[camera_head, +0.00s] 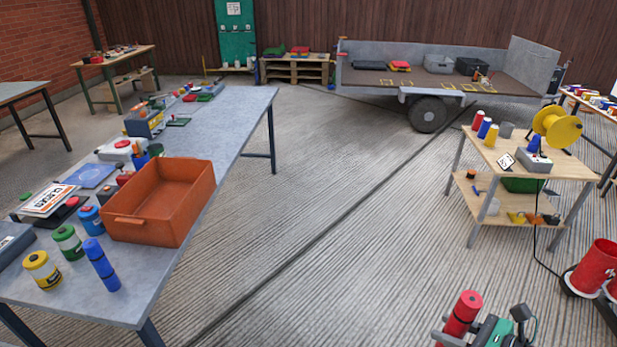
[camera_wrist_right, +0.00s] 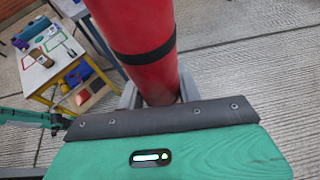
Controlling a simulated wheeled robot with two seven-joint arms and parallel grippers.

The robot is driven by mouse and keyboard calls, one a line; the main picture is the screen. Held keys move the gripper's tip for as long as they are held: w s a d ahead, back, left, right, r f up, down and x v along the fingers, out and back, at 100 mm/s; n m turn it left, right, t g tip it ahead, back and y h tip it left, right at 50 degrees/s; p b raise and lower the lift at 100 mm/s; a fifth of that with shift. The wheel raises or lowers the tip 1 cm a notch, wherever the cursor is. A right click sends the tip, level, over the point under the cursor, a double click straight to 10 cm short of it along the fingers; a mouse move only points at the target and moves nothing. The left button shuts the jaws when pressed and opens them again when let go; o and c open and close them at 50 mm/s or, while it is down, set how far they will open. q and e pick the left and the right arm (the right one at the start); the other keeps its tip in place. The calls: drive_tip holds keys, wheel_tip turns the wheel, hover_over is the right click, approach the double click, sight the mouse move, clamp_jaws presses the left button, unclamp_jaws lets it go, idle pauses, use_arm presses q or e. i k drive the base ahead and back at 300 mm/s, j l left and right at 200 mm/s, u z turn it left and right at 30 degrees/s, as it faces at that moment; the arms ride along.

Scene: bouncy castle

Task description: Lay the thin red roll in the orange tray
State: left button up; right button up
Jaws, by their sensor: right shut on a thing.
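The thin red roll (camera_head: 461,318) is upright, slightly tilted, in my right gripper (camera_head: 470,338) at the bottom right of the head view. In the right wrist view the red roll (camera_wrist_right: 138,45), with a black band, stands between the fingers of my right gripper (camera_wrist_right: 155,98), which is shut on it. The orange tray (camera_head: 142,229) sits on the grey table at the left, well away from the roll. The inside that shows is empty. My left gripper is not in view.
The grey table (camera_head: 232,128) also bears a blue roll (camera_head: 101,264), a green jar (camera_head: 67,242) and a yellow jar (camera_head: 42,270) near the tray. A wooden trolley (camera_head: 566,168) with a yellow reel stands at the right. Open floor lies between them.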

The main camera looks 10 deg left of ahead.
sight(157, 215)
drive_tip(key=i+u, duration=0.15)
drive_tip(key=i, duration=0.55)
drive_tip(key=i+l+u, duration=0.15)
drive_tip(key=i, duration=0.6)
drive_tip(key=i+j+u, duration=0.1)
drive_tip(key=i+u, duration=0.5)
drive_tip(key=u, duration=0.25)
drive_tip(key=i+l+u, duration=0.1)
drive_tip(key=i+u, duration=0.3)
drive_tip(key=i+l+u, duration=0.15)
drive_tip(key=u, duration=0.3)
